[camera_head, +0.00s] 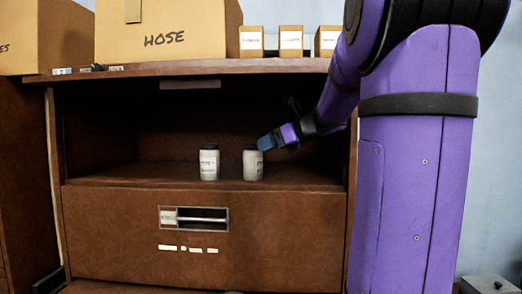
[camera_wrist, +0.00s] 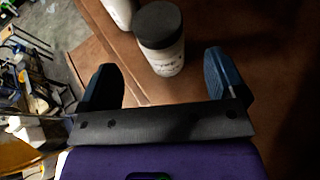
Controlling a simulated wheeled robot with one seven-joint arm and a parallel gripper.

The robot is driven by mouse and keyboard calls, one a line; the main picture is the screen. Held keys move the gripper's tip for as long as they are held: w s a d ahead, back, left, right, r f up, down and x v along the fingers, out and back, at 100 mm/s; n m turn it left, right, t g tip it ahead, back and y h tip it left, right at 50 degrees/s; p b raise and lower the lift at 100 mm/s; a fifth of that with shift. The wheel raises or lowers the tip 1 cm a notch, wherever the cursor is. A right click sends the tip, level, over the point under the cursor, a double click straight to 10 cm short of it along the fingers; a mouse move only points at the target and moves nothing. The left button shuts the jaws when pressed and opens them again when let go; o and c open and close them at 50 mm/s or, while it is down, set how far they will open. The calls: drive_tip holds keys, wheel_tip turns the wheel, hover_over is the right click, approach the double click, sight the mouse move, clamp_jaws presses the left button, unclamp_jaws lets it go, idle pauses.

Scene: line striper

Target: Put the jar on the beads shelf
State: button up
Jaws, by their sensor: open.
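Two white jars with dark lids stand upright on the open shelf (camera_head: 110,177) of a brown wooden cabinet. The left jar (camera_head: 209,163) is apart from the right jar (camera_head: 252,164). My gripper (camera_head: 266,142) is at the right jar, its blue finger close to the lid. In the wrist view my gripper (camera_wrist: 162,82) is open, and the right jar (camera_wrist: 166,45) stands between and slightly beyond the fingertips. The other jar (camera_wrist: 121,12) is partly cut off at the top edge. The jar labels are too small to read. I cannot tell which shelf is the beads shelf.
A drawer (camera_head: 110,230) with a label holder is below the shelf. A HOSE carton (camera_head: 165,35) and several small labelled boxes (camera_head: 290,41) stand on the cabinet top (camera_head: 200,68). The shelf left of the jars is clear. A cluttered floor area (camera_wrist: 35,70) shows at left in the wrist view.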

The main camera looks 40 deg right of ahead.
drive_tip(key=a+v, duration=0.1)
drive_tip(key=v, duration=0.4)
drive_tip(key=s+a+f+n+g+y, duration=0.1)
drive_tip(key=s+a+f+n+g, duration=0.2)
drive_tip(key=a+n, duration=0.6)
drive_tip(key=s+a+f+n+g+y, duration=0.1)
drive_tip(key=a+f+n+g, duration=0.2)
drive_tip(key=a+f+n, duration=0.55)
drive_tip(key=s+a+f+n+g+h, duration=0.2)
drive_tip(key=s+a+f+n+h, duration=0.2)
drive_tip(key=s+a+n, duration=0.6)
drive_tip(key=s+f+n, duration=0.1)
drive_tip(key=n, duration=0.5)
drive_tip(key=shift+s+a+f, duration=0.15)
drive_tip(key=shift+a+f, duration=0.15)
drive_tip(key=shift+f, duration=0.05)
